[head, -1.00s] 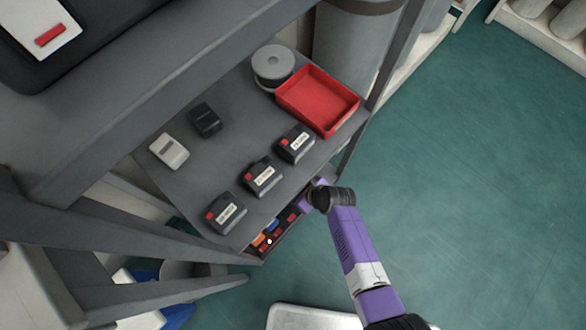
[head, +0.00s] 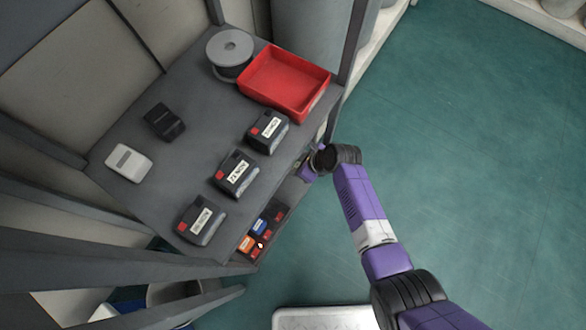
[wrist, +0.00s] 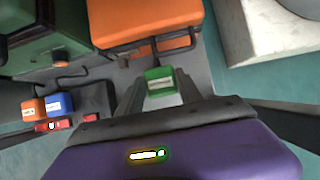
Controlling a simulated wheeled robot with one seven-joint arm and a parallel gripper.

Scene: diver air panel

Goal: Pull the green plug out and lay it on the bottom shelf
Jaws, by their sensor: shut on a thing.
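The green plug (wrist: 162,82), with a pale label, is between the fingers of my gripper (wrist: 160,90) in the wrist view, and the gripper is shut on it. It is apart from the row of sockets at the left, where an orange plug (wrist: 33,108) and a blue plug (wrist: 59,104) sit. In the head view, my gripper (head: 311,166) is at the rack's right side, below the upper shelf's edge. The orange plug (head: 246,243) and blue plug (head: 261,226) show lower left of it. The green plug is not clear there.
An orange case (wrist: 145,22) and a dark green box (wrist: 40,40) stand beyond the plug in the wrist view. The upper shelf (head: 165,190) holds several dark battery-like blocks, a red tray (head: 285,82) and a spool (head: 229,52). Open floor lies right.

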